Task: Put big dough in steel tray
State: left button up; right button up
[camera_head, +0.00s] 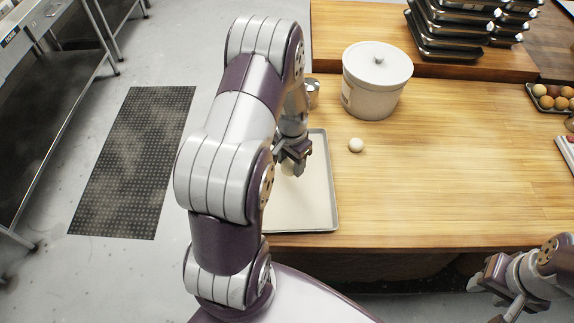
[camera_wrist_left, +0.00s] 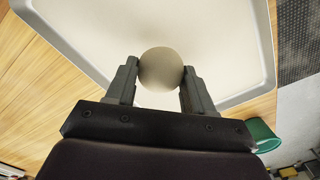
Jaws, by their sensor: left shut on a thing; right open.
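The steel tray (camera_head: 313,205) lies on the near left part of the wooden table, partly hidden behind my left arm. It also fills much of the left wrist view (camera_wrist_left: 225,40). My left gripper (camera_head: 291,158) is over the tray, pointing down, and shut on a pale round dough ball (camera_head: 288,168). The dough sits between both fingers in the left wrist view (camera_wrist_left: 161,68). I cannot tell whether it touches the tray. A second pale dough ball (camera_head: 356,145) lies on the table right of the tray. My right gripper (camera_head: 493,298) is open and empty at the lower right, off the table's front edge.
A white lidded crock (camera_head: 377,85) stands behind the loose dough ball. A small metal container (camera_head: 312,93) is beside the tray's far end. Stacked dark trays (camera_head: 455,28) and an egg tray (camera_head: 551,97) are at the back right. The middle of the table is clear.

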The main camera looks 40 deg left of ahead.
aim_at(287, 177)
pick_arm(q)
jog(key=f, duration=0.2)
jog(key=a+f+p, duration=0.1)
jog(key=f, duration=0.1)
jog(key=shift+s+a+f, duration=0.1)
jog(key=shift+s+f, duration=0.05)
jog(key=shift+a+f, duration=0.1)
jog(key=shift+f, duration=0.2)
jog(key=shift+f, duration=0.1)
jog(key=o, duration=0.8)
